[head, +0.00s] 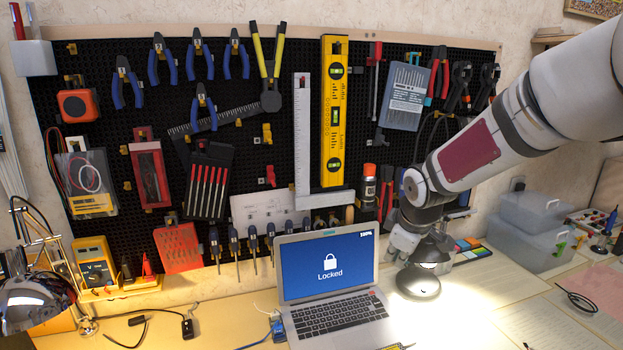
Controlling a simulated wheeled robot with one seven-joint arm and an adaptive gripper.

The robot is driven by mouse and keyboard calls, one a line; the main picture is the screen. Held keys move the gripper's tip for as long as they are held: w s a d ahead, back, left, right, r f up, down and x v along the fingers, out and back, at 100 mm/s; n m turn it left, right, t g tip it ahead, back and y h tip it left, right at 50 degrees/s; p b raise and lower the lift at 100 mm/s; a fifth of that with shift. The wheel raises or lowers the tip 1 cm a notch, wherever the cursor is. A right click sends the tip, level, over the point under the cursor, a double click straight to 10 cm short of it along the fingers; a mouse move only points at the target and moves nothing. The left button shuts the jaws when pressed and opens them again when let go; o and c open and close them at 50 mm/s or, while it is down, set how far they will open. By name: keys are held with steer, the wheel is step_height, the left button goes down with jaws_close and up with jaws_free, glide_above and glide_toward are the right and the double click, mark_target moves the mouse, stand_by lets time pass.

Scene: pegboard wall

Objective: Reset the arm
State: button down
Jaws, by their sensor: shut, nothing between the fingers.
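My arm reaches in from the upper right, in front of the pegboard (290,60). It bends downward at the right of the board. My gripper (399,250) is at its lower end, just right of the laptop screen and above the desk. It is shut and holds nothing. Its fingertips are small and hard to make out against the bright lamp-lit area.
An open laptop (328,268) showing a lock screen stands left of the gripper. A desk lamp (419,284) is right beside and below it. Pliers, a yellow level (334,110) and other tools hang behind. Clear plastic boxes (535,230) stand at right.

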steer(key=s+d+r+m+h, duration=0.1)
steer(key=s+r+m, duration=0.3)
steer(key=s, duration=0.6)
steer(key=s+d+r+m+h, duration=0.1)
steer(key=s+r+m, duration=0.1)
steer(key=s+r, duration=0.6)
steer(key=s+a+f+m+g+y, duration=0.1)
steer(key=s+m, duration=0.4)
steer(key=s, duration=1.2)
steer(key=shift+s+a+y+p, duration=0.25)
steer(key=shift+y+p, duration=0.05)
steer(key=shift+y, duration=0.2)
